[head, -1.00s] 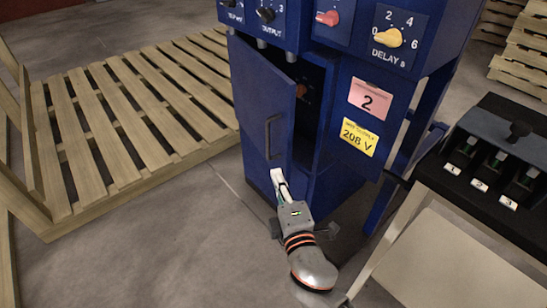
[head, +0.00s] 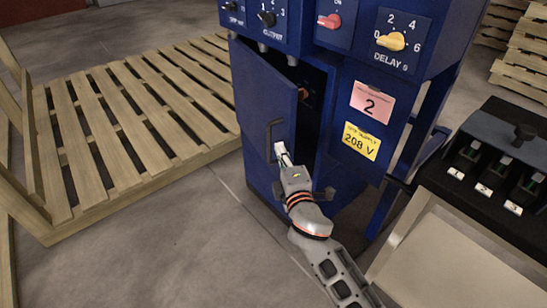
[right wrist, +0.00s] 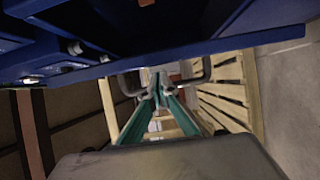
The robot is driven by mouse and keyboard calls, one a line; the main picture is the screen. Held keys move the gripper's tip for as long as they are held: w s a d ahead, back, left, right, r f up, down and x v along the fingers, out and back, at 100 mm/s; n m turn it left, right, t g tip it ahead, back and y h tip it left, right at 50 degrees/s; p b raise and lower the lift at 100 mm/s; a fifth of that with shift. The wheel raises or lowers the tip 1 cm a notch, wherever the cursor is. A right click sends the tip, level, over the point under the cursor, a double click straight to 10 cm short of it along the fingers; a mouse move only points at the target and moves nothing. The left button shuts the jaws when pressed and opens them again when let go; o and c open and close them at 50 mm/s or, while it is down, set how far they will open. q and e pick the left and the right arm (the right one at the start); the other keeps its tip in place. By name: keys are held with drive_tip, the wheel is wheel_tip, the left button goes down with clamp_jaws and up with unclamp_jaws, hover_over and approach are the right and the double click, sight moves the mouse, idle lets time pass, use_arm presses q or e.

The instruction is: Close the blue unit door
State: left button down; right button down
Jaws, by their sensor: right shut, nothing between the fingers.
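The blue unit door (head: 258,95) stands ajar on the front of the blue unit, with a dark gap along its right side. A dark gap interior with a small orange part (head: 303,94) shows behind it. The door's dark bar handle (head: 269,138) is near its right edge. My right gripper (head: 281,153) is shut and empty, its tips at the lower end of the handle; I cannot tell whether they touch. In the right wrist view the shut fingers (right wrist: 160,92) point toward the handle (right wrist: 207,70) and the door edge (right wrist: 160,57). My left gripper is out of view.
The unit's knob panel (head: 398,38) overhangs the door. A wooden pallet (head: 140,110) lies on the floor at left. A black switch box (head: 500,160) on a stand is close at right. Grey floor (head: 170,240) is clear in front.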

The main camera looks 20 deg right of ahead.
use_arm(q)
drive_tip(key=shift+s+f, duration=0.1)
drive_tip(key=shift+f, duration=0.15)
use_arm(e)
drive_tip(key=shift+d, duration=0.35)
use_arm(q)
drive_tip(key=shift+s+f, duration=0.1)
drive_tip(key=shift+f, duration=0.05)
use_arm(e)
drive_tip(key=shift+w+d, duration=0.1)
